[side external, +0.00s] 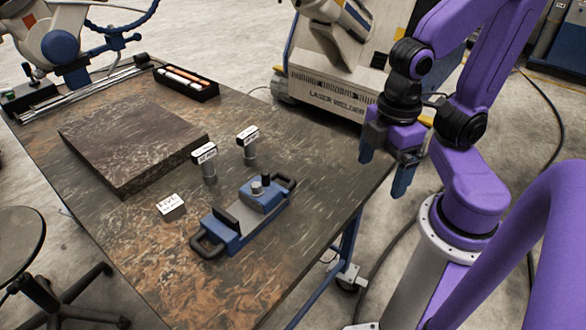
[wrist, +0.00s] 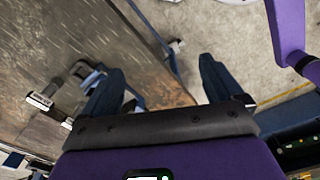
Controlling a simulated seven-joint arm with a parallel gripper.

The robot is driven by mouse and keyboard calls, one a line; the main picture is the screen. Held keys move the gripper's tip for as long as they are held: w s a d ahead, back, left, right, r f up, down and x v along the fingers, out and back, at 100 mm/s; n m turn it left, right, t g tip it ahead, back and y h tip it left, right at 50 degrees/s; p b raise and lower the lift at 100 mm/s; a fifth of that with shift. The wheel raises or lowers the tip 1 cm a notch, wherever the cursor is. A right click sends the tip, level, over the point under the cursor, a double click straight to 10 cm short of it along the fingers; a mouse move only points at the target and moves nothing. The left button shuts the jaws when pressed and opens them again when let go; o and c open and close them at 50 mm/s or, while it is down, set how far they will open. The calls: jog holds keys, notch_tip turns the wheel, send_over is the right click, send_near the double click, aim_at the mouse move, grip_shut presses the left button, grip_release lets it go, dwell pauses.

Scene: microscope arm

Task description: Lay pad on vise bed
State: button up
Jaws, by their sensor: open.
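The blue vise (side external: 232,230) lies on the table, with dark end handles, a grey bed (side external: 248,218) between its jaws, and a knob on the right block. A small grey block with a white labelled top (side external: 171,204) sits left of the vise; I cannot tell whether it is the pad. Nothing visible lies on the bed. My gripper (side external: 385,172) is open and empty, beyond the table's right edge and apart from the vise. In the wrist view, my two fingers (wrist: 162,65) are spread apart, and part of the vise (wrist: 92,78) shows behind the left finger.
Two labelled posts (side external: 205,163) (side external: 248,143) stand behind the vise. A thick dark slab (side external: 130,145) covers the table's left part. A black tray (side external: 187,84) with rods lies at the back. A laser welder (side external: 345,65) stands behind the table (side external: 325,185). The front tabletop is clear.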

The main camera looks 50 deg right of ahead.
jog(key=shift+w, duration=0.1)
jog(key=m+t, duration=0.4)
jog(key=m, duration=1)
send_over(170, 203)
jog(key=s, duration=0.6)
notch_tip(170, 203, down, 8)
jog(key=shift+h, duration=0.4)
jog(key=x, duration=1.1)
jog(key=shift+w, duration=0.25)
jog(key=x, duration=0.4)
jog(key=shift+s+a+f, duration=0.15)
jog(key=shift+s+a, duration=0.05)
jog(key=shift+a, duration=0.1)
jog(key=shift+w+f, duration=0.25)
jog(key=shift+f, duration=0.3)
